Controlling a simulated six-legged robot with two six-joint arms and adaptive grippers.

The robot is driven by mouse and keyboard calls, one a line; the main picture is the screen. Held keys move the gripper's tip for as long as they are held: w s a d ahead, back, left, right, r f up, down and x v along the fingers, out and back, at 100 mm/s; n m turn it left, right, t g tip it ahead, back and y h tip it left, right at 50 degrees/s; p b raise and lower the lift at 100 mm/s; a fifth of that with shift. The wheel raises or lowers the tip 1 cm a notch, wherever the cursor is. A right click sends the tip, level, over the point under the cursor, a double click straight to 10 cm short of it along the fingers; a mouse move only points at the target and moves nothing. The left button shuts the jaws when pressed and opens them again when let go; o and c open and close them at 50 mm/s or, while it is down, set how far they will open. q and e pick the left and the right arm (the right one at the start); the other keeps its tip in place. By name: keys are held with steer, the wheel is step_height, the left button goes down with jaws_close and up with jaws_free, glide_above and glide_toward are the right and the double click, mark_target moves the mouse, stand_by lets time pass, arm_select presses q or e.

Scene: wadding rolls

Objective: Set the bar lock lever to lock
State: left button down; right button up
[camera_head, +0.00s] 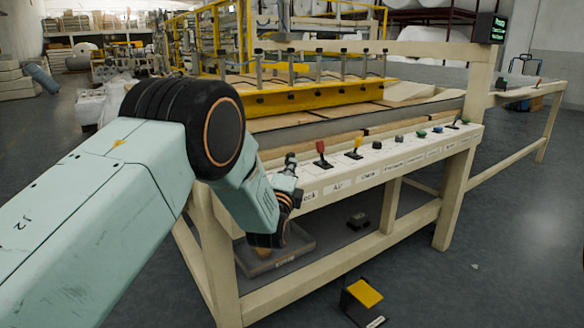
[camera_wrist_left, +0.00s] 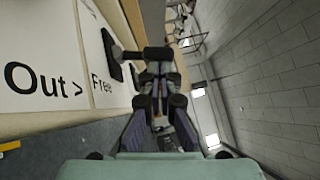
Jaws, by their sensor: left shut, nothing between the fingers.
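My left gripper (camera_head: 287,183) is at the left end of the white control panel (camera_head: 312,188), in front of the label ending in "ock". In the left wrist view the gripper (camera_wrist_left: 160,88) points along the panel, shut and empty. A black lever (camera_wrist_left: 128,53) sticks out from the panel there, its dark knob (camera_wrist_left: 157,53) just past the fingertips; I cannot tell whether they touch. The panel beside it reads "Out >" and "Free". In the head view the gripper and wrist largely cover this lever. My right gripper is not in view.
A yellow-topped pedal (camera_head: 365,294) lies on the floor. A cream frame leg (camera_head: 221,260) stands below. Open floor lies right.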

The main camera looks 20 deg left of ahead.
mark_target(286, 156)
arm_select(q)
steer(key=shift+w+a+r+n+g+p, duration=0.3)
steer(key=shift+n+g+p, duration=0.25)
steer(key=shift+p, duration=0.8)
steer(key=shift+w+a+r+n+g+p, duration=0.2)
steer(key=shift+r+n+g+p, duration=0.35)
steer(key=shift+p, duration=0.8)
steer(key=shift+w+a+r+n+g+p, duration=0.15)
steer(key=shift+a+r+n+g+p, duration=0.3)
steer(key=shift+p, duration=0.9)
steer(key=shift+w+a+f+n+g+p, duration=0.2)
steer(key=shift+n+g+p, duration=0.25)
steer(key=shift+n+p, duration=0.15)
steer(key=shift+w, duration=0.1)
steer(key=shift+a+p, duration=0.15)
steer(key=shift+p, duration=0.15)
